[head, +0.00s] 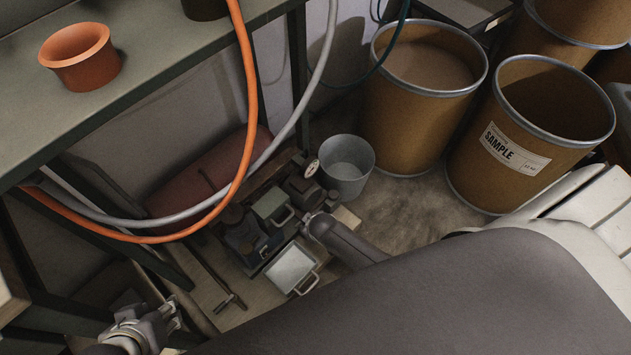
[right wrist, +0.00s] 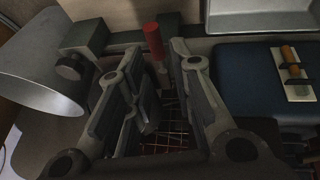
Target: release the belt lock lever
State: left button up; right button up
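A lever with an upright red grip (right wrist: 154,42) shows in the right wrist view; I take it for the belt lock lever. It stands just beyond my right gripper (right wrist: 154,62), between the lines of its two fingers. Those fingers are spread apart, with nothing seen held. I cannot tell whether they touch the lever. In the head view the lever cannot be made out, and my right arm reaches over the low machine (head: 244,236). My left gripper (head: 172,313) is at the lower left, away from the machine, with its fingertips apart and empty.
A grey bucket (head: 347,168) stands beside the machine. Brown drums (head: 420,100) stand at the back right. Orange and grey hoses (head: 247,80) hang from the bench (head: 150,40), which holds an orange pot (head: 80,57). Bare floor (head: 395,205) shows before the drums.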

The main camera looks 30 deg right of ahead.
jog(key=v, duration=0.9)
jog(key=shift+s+r, duration=0.1)
dwell(0.6)
